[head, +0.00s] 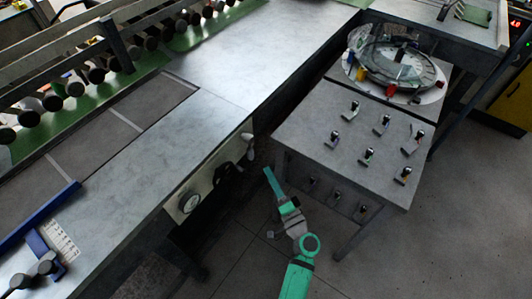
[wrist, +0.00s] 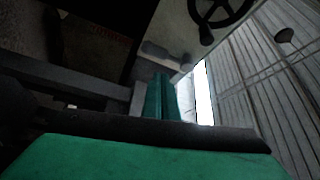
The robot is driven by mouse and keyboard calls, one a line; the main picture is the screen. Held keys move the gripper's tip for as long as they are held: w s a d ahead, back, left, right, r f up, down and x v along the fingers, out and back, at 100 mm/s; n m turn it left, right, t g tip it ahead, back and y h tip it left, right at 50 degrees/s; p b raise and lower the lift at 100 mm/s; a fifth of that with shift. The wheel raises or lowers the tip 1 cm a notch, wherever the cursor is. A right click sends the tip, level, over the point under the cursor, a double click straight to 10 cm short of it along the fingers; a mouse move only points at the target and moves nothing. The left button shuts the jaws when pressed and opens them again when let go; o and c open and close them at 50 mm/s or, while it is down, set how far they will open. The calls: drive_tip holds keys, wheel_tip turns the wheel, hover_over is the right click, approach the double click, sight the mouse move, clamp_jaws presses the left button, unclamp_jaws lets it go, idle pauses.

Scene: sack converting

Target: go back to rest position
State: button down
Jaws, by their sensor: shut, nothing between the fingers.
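My gripper (head: 268,177) is at the end of my green arm in the head view, in the gap between the long metal bench and the small grey table. Its fingers look closed together, with nothing between them. In the wrist view the green fingers (wrist: 161,98) also show close together and empty. The gripper appears apart from both the bench and the table, though the exact clearance is hard to tell.
The long bench (head: 215,108) runs along the left, with a dial and handwheel on its front panel (head: 208,172). The small table (head: 310,130) on the right carries several small levers and, behind them, a round glass-topped device (head: 400,68). Open floor (head: 440,240) lies at the lower right.

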drive_tip(key=shift+d, duration=0.1)
drive_tip(key=s+a+f+n+g+h, duration=0.1)
drive_tip(key=s+f+g+h, duration=0.15)
drive_tip(key=s+f, duration=0.55)
drive_tip(key=s+a+f+n+g+h, duration=0.15)
drive_tip(key=s+f+h, duration=0.25)
drive_tip(key=s, duration=0.8)
drive_tip(key=s+r+n+t+h, duration=0.1)
drive_tip(key=s+r+n, duration=0.6)
drive_tip(key=s+r, duration=0.9)
drive_tip(key=shift+s+h, duration=0.45)
